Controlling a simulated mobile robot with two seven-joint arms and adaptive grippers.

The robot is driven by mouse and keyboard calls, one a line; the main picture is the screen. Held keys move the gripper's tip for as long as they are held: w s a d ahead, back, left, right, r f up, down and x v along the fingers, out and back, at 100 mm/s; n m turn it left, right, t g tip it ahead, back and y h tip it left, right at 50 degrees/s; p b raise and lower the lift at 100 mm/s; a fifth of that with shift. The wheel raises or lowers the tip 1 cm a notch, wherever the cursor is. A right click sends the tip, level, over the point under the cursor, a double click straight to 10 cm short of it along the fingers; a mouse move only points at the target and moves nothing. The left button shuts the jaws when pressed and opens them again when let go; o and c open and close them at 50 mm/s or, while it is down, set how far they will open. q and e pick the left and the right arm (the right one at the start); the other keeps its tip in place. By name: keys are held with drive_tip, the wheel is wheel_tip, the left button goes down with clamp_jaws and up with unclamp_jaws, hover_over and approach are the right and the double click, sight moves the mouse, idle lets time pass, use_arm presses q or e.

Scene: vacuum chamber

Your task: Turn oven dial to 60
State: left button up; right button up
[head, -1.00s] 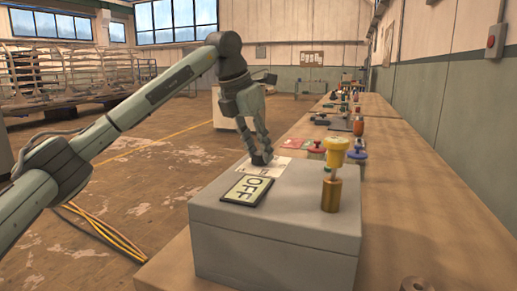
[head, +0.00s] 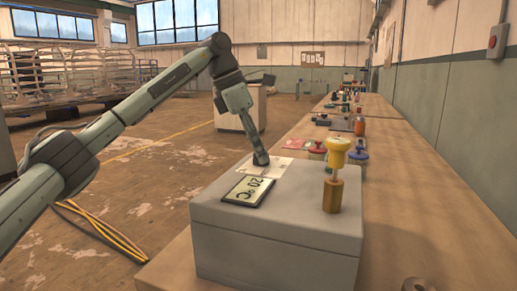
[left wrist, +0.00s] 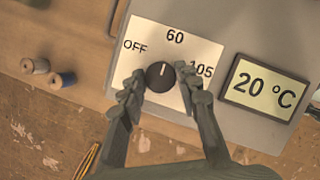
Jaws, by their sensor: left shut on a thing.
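The black oven dial (left wrist: 160,76) sits on a white label plate (left wrist: 150,37) marked OFF, 60 and 105. Its white pointer line points up, roughly toward the 60 mark. The display (left wrist: 265,87) beside the plate reads 20 °C and also shows in the head view (head: 249,190). My left gripper (head: 261,156) reaches down to the dial on top of the grey oven box (head: 275,245). Its fingers stand on either side of the dial and are shut on it. My right gripper is in neither view.
A yellow-topped brass valve (head: 333,190) stands on the box's right side. Behind the box, red (head: 317,150) and blue (head: 358,157) knobbed parts stand on the wooden bench (head: 430,210). Yellow cables (head: 105,235) lie on the floor at left.

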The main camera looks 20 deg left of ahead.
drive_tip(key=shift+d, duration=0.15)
use_arm(q)
drive_tip(key=o, duration=0.9)
drive_tip(key=shift+o, duration=1.3)
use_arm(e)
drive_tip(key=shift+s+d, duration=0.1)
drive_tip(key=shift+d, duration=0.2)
use_arm(q)
drive_tip(key=shift+r, duration=0.1)
drive_tip(key=v, duration=1.2)
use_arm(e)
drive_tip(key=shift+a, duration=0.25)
